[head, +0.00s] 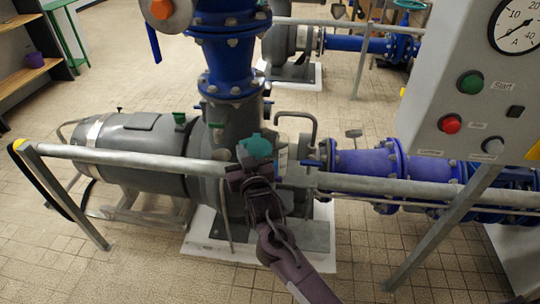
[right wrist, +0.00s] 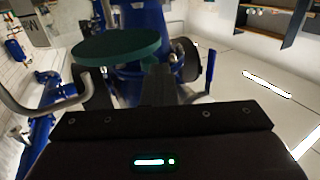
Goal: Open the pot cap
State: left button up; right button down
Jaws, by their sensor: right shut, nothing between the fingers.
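The teal pot cap (head: 256,146) is a round lid on the grey pump body, beside the column under the blue pipe. In the right wrist view the cap (right wrist: 118,46) shows as a dark green disc, close up and just beyond the fingers. My right gripper (head: 252,170) is shut and empty, right at the near side of the cap. In the right wrist view its closed fingers (right wrist: 157,84) overlap the cap's lower right edge; I cannot tell whether they touch it. The gripper hides part of the cap's lower side and mount. My left gripper is not in view.
A grey handrail (head: 130,155) runs across in front of the pump, with my right arm reaching over it. A bent grey pipe (head: 312,122) stands right of the cap. A control box (head: 450,95) with buttons and a gauge is at the right.

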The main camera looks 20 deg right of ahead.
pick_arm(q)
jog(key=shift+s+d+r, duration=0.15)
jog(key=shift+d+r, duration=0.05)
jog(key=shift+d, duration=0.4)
pick_arm(e)
jog(key=shift+w+a, duration=0.8)
jog(key=shift+w, duration=0.2)
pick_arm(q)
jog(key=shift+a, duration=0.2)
pick_arm(e)
jog(key=shift+a+f, duration=0.1)
